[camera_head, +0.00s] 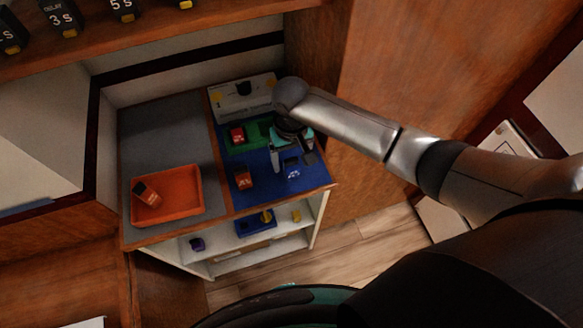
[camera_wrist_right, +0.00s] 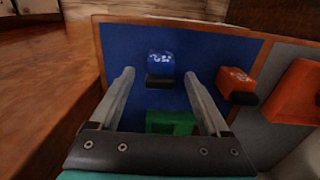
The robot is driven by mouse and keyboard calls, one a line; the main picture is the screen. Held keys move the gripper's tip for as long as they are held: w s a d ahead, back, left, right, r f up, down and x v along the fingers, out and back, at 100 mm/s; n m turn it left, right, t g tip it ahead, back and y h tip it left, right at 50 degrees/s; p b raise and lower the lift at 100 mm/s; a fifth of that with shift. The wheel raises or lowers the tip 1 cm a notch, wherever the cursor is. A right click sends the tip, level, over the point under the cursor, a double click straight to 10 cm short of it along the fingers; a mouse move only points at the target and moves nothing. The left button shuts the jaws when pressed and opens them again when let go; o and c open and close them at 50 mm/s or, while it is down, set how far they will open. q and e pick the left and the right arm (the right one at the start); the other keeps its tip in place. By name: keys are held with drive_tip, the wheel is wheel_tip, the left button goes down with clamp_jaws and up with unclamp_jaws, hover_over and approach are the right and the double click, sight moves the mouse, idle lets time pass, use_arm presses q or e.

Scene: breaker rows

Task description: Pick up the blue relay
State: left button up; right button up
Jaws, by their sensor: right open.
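The blue relay (camera_head: 291,168) stands on the blue mat (camera_head: 262,192) at the right side of the cabinet top. In the right wrist view the blue relay (camera_wrist_right: 160,66) shows beyond and between the two fingertips, with a dark base toward me. My right gripper (camera_head: 285,168) is over the mat, close to the relay. In the right wrist view its fingers (camera_wrist_right: 160,76) are spread apart with nothing between them that I can see held. Whether a finger touches the relay I cannot tell. My left gripper is in neither view.
A red-orange relay (camera_head: 243,179) stands left of the blue one, and another sits on the green block (camera_head: 252,148). A white box (camera_head: 232,103) is behind. An orange tray (camera_head: 190,215) holding a relay stands on the grey mat (camera_head: 165,140). Shelves below hold small items.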

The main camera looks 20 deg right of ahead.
drive_tip(key=shift+f, duration=1.3)
clamp_jaws()
